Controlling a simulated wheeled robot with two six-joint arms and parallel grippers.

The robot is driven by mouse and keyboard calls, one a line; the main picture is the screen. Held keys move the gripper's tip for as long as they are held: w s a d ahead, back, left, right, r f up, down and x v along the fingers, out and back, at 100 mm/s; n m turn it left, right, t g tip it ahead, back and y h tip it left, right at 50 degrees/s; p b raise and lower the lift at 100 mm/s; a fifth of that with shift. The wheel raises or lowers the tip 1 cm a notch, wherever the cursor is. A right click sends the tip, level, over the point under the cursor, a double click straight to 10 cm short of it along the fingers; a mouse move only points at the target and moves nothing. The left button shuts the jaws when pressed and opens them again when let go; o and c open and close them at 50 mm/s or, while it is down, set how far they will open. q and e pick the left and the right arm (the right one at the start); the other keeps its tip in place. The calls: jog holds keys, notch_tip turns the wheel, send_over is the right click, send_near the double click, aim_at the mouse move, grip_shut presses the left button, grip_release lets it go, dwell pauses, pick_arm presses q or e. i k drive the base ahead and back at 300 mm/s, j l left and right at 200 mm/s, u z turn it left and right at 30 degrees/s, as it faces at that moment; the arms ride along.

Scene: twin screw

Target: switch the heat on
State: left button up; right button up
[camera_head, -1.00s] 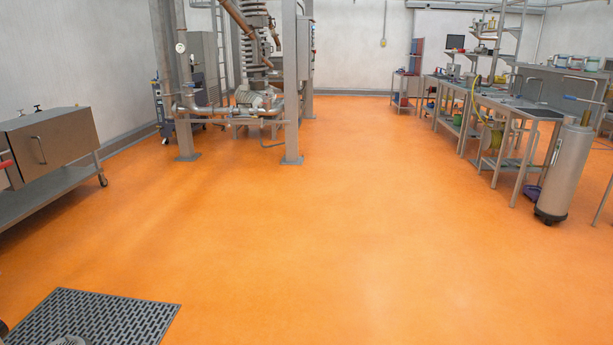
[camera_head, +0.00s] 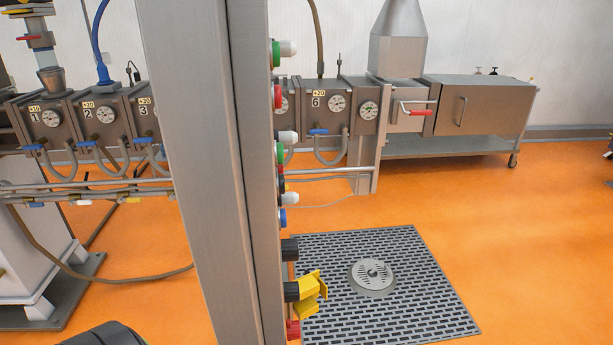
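A tall grey control cabinet (camera_head: 195,150) stands close in front of me, seen nearly edge-on. Along its right edge, controls stick out: a green button (camera_head: 276,54), a red button (camera_head: 278,97), white, green and blue ones below, black knobs (camera_head: 290,291), a yellow handle (camera_head: 312,290) and a red knob (camera_head: 293,329). Their labels face away, so I cannot tell which control is for the heat. Behind it, the twin-screw machine has numbered barrel blocks with dial gauges, such as block 1 (camera_head: 40,118) and block 6 (camera_head: 325,107). Neither gripper is in view.
A perforated floor grate (camera_head: 400,318) with a round drain cover (camera_head: 373,277) lies right of the cabinet. A metal box (camera_head: 485,108) on a wheeled cart stands behind. Orange floor (camera_head: 540,230) is clear at the right. A hose crosses the floor at left.

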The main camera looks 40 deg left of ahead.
aim_at(290, 246)
jog(key=i+u, duration=0.15)
jog(key=u, duration=0.25)
jog(key=i+l+u, duration=0.1)
jog(key=u, duration=0.35)
jog(key=i+l+u, duration=0.15)
jog(key=u, duration=0.25)
jog(key=i+l+u, duration=0.15)
jog(key=u, duration=0.25)
jog(key=i+l+u, duration=0.15)
jog(key=u, duration=0.3)
